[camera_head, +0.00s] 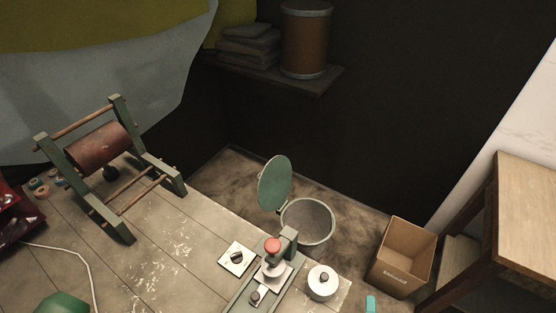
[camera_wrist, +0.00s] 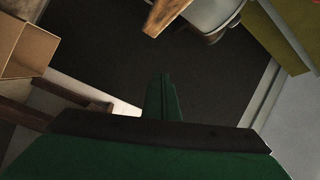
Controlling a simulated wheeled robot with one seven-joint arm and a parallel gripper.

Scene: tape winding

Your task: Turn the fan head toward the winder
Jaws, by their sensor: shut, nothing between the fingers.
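The winder (camera_head: 112,158) stands on the plank-topped bench at the left of the head view. It has a green frame, a reddish-brown roller and wooden rods. No fan head can be made out for certain. A rounded green shape (camera_head: 62,304), cut off by the bottom edge near a white cord, cannot be identified. My gripper (camera_wrist: 163,82) shows in the wrist view as green fingers pressed together, with nothing between them. It points at a dark surface, apart from any object. I cannot make it out in the head view.
Beyond are an open-lidded bin (camera_head: 330,232) and a cardboard box (camera_head: 386,276). A wooden table (camera_head: 530,215) stands right.

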